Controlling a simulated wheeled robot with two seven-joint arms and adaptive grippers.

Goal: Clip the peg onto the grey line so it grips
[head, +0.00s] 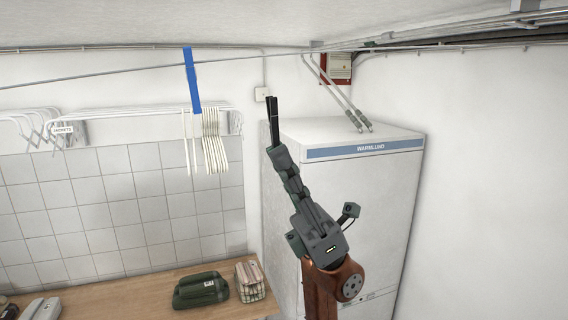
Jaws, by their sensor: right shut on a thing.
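The grey line (110,73) runs across the upper part of the head view, rising from the left edge to the right. My right gripper (272,112) points upward near the middle, its narrow dark tips below the line in the picture. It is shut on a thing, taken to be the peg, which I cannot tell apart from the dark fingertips. I see a gap in the picture between the tips and the line; the depth between them is unclear. My left gripper is not in view.
A blue strip (192,85) crosses the line to the left of my gripper. Pale hangers (213,145) hang from a wall rail behind. A tall white cabinet (345,138) stands behind my right arm. A wooden counter (140,298) holds a green bundle (200,290) and a basket (250,285).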

